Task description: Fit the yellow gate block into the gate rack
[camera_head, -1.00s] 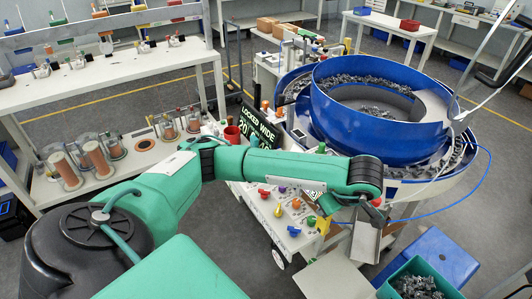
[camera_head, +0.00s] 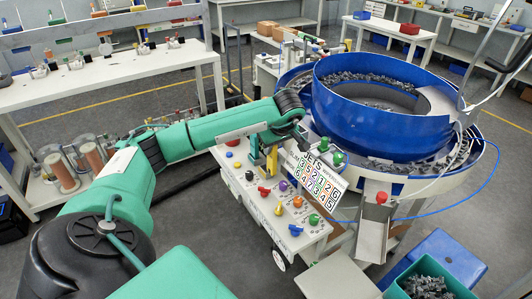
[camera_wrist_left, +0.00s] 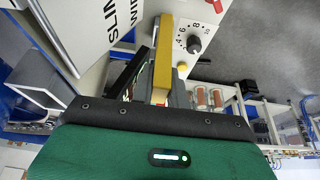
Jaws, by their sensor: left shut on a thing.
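The yellow gate block (camera_wrist_left: 163,60) is a long, narrow bar in the left wrist view, standing out from between my left gripper's fingers (camera_wrist_left: 155,85). My left gripper is shut on it. In the head view, the left gripper (camera_head: 272,150) is over the back of the white control cart, and a small part of the yellow block (camera_head: 271,164) shows below it, left of a lettered card. The block's far end lies close to a white panel in the wrist view; I cannot tell whether it touches. I cannot make out the gate rack for certain. My right gripper is out of view.
The white lettered card (camera_head: 319,178) stands tilted right beside the gripper. Coloured knobs (camera_head: 282,186) cover the cart top. The blue bowl feeder (camera_head: 375,125) is behind, with a metal chute (camera_head: 373,232) at right. A dial (camera_wrist_left: 194,43) is near the block.

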